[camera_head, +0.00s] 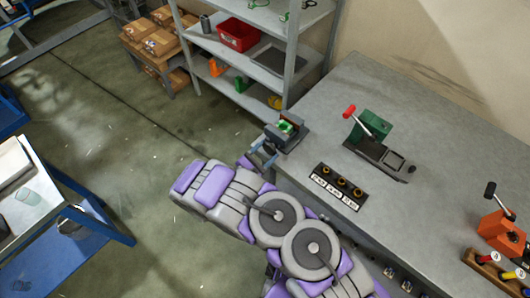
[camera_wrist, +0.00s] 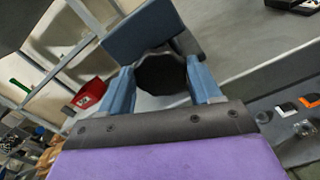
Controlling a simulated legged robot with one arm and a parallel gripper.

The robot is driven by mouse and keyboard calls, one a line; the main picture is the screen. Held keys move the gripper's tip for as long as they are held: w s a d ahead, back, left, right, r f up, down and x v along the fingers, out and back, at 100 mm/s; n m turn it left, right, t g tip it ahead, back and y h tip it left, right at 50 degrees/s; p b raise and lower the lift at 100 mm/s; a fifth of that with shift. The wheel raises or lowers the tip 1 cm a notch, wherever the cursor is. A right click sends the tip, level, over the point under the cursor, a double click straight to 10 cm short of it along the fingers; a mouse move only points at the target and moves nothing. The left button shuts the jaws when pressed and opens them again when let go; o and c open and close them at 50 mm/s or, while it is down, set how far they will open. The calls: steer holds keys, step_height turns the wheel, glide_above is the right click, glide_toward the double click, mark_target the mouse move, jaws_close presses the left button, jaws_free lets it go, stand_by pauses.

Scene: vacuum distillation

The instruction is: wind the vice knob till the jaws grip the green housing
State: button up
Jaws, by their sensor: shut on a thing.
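The vice (camera_head: 291,137) is a dark grey block mounted at the left corner of the grey workbench. The green housing (camera_head: 287,126) sits in the vice between its jaws; I cannot tell whether both jaws touch it. My gripper (camera_head: 262,157) has blue fingers and is at the vice's near left side. In the wrist view, the black ridged vice knob (camera_wrist: 160,74) is between the two fingers, and my gripper (camera_wrist: 163,84) is shut on it. A blue block of the vice (camera_wrist: 143,31) shows just beyond the knob. The housing is not visible in the wrist view.
On the workbench (camera_head: 335,90) are a green lever press (camera_head: 370,125), a black plate with several brass pieces (camera_head: 338,187) and an orange lever tool (camera_head: 500,232). A metal shelf (camera_head: 262,95) with a red bin (camera_head: 238,35) stands behind. A blue cart (camera_head: 95,227) is at left.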

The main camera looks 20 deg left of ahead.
steer(key=shift+m, duration=0.6)
steer(key=shift+b, duration=0.3)
steer(key=o, duration=1)
steer(key=p+v, duration=0.2)
steer(key=v, duration=1.5)
steer(key=shift+a, duration=0.2)
steer(key=shift+s+f, duration=0.15)
